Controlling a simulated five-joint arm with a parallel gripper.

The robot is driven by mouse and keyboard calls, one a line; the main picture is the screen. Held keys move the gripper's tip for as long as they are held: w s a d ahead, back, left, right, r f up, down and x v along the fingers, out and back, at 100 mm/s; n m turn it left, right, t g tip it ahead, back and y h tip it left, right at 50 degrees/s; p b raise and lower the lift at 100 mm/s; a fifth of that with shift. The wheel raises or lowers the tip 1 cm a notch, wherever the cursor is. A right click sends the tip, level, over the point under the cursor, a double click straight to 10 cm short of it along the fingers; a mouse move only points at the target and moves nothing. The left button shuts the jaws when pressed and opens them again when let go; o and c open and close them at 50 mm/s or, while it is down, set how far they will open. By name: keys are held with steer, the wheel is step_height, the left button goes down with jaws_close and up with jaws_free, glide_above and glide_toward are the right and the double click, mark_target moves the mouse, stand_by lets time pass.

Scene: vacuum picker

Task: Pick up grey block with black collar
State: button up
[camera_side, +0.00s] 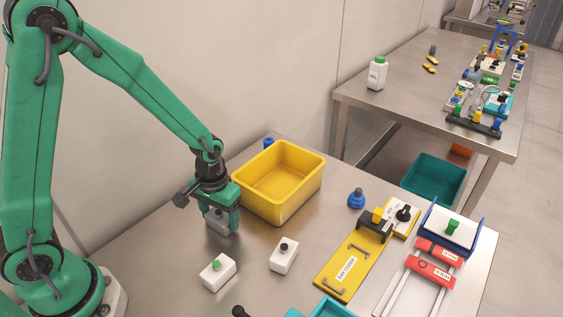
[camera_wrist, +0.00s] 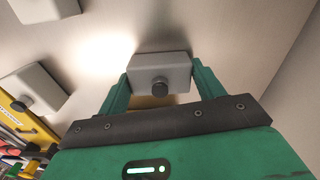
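The grey block with a black collar (camera_wrist: 150,68) lies between the two green fingers of my gripper (camera_wrist: 160,76) in the wrist view. The black round part faces the gripper body. The fingers are close along both sides of the block, and I cannot tell whether they press on it. In the side view the grey block (camera_side: 216,222) shows low between the fingers of my gripper (camera_side: 222,218), partly hidden by them. It is at or very near the table top.
A yellow bin (camera_side: 311,184) stands just right of my gripper. A white block with a green top (camera_side: 217,272) and one with a black top (camera_side: 284,258) lie in front. A yellow plate (camera_side: 345,270) and a railed fixture (camera_side: 448,228) are further right.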

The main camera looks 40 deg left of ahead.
mark_target(220, 215)
steer(key=shift+r, duration=0.15)
steer(key=shift+r, duration=0.75)
steer(key=r, duration=0.3)
steer(key=shift+s+d, duration=0.2)
steer(key=shift+d, duration=0.15)
steer(key=s+d+r, duration=0.4)
steer(key=d, duration=0.1)
steer(key=s+d+r, duration=0.2)
steer(key=d, duration=0.1)
steer(key=shift+s+d+r, duration=0.1)
steer(key=shift+s+d, duration=0.15)
steer(key=shift+s, duration=0.15)
